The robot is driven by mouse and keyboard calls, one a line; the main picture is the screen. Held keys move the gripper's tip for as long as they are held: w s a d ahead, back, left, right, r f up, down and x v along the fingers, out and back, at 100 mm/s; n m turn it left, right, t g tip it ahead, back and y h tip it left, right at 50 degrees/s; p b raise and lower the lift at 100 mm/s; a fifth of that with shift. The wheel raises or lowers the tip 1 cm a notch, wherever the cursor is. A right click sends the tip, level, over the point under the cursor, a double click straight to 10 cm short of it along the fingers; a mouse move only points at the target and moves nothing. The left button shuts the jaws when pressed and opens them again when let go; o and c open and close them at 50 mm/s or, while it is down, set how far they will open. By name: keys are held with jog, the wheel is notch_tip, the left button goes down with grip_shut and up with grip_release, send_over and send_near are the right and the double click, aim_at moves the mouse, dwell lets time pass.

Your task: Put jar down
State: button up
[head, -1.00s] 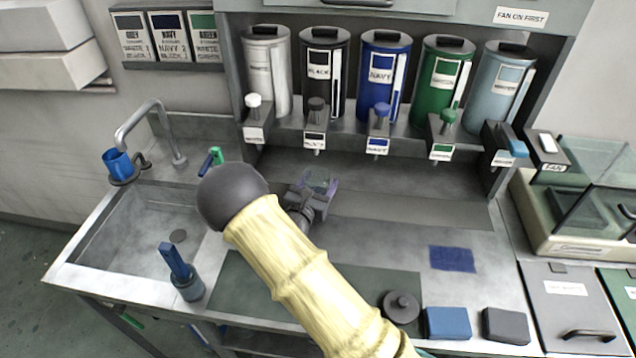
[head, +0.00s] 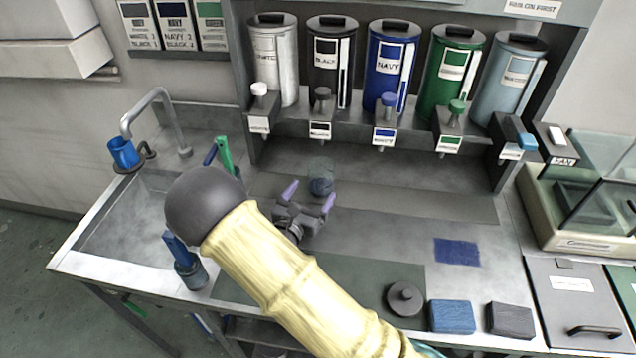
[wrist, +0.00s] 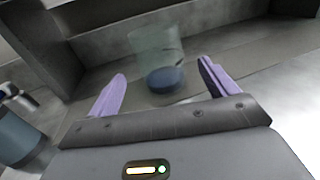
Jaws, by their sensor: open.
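The jar (head: 320,178) is a clear glass vessel with dark blue contents at its bottom. It stands upright on the counter below the row of dispensers. In the wrist view the jar (wrist: 164,68) stands beyond the fingertips, between their lines, and touches neither finger. My gripper (head: 310,194) is open and empty, with its two purple fingers spread on the near side of the jar. The fingers also show in the wrist view (wrist: 163,70).
Several paint dispensers with taps, including the navy one (head: 390,68), stand behind the jar. A sink (head: 125,240) is at left. A dark round lid (head: 404,299), a blue sponge (head: 452,316) and a grey block (head: 510,320) lie near the front edge. A blue patch (head: 457,252) marks the right counter.

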jog(key=v, duration=0.3)
jog(key=shift+s+a, duration=0.15)
jog(key=shift+s, duration=0.1)
